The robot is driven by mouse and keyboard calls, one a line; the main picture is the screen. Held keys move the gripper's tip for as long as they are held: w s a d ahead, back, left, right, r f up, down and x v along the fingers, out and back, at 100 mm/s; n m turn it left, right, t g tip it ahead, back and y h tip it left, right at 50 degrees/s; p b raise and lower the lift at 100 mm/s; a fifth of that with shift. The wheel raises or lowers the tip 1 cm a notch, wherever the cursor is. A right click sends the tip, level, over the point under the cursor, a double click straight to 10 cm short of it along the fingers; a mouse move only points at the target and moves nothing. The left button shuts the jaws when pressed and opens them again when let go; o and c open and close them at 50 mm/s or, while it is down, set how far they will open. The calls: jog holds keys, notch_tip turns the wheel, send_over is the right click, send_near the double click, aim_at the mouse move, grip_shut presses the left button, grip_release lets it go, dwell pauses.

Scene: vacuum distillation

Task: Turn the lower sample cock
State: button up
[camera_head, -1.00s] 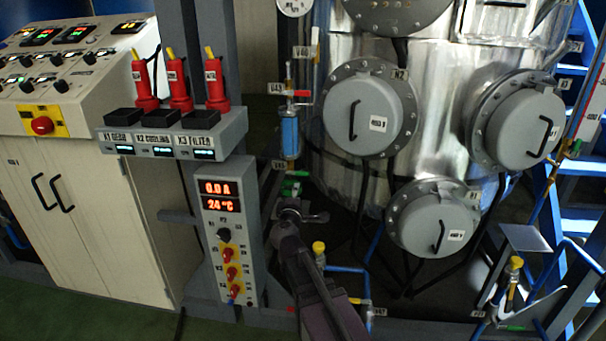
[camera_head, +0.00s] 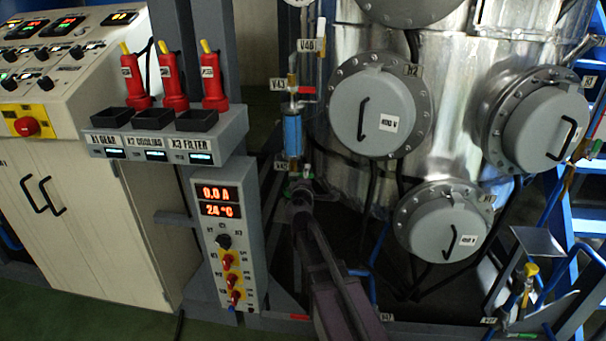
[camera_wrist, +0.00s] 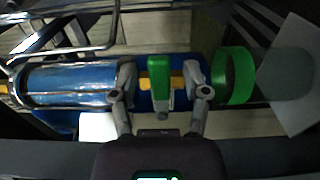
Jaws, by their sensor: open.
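The lower sample cock shows as a green lever handle (camera_wrist: 159,72) on a brass-coloured body in the wrist view. My gripper (camera_wrist: 160,86) is open, with one finger on each side of this green handle and visible gaps to it. In the head view my gripper (camera_head: 302,192) is just below the blue sight glass (camera_head: 292,130) and hides most of the cock. The sight glass also lies to the left in the wrist view (camera_wrist: 70,85). An upper cock with a red handle (camera_head: 304,90) sits above the glass.
A green ring (camera_wrist: 233,76) is right of the fingers in the wrist view. The steel vessel (camera_head: 450,70) with round grey covers stands to the right. A control box (camera_head: 226,240) with a red display and a grey post stand close on the left.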

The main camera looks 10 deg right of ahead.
jog(key=shift+w+d, duration=0.15)
jog(key=shift+w, duration=0.05)
jog(key=shift+a, duration=0.2)
grip_shut()
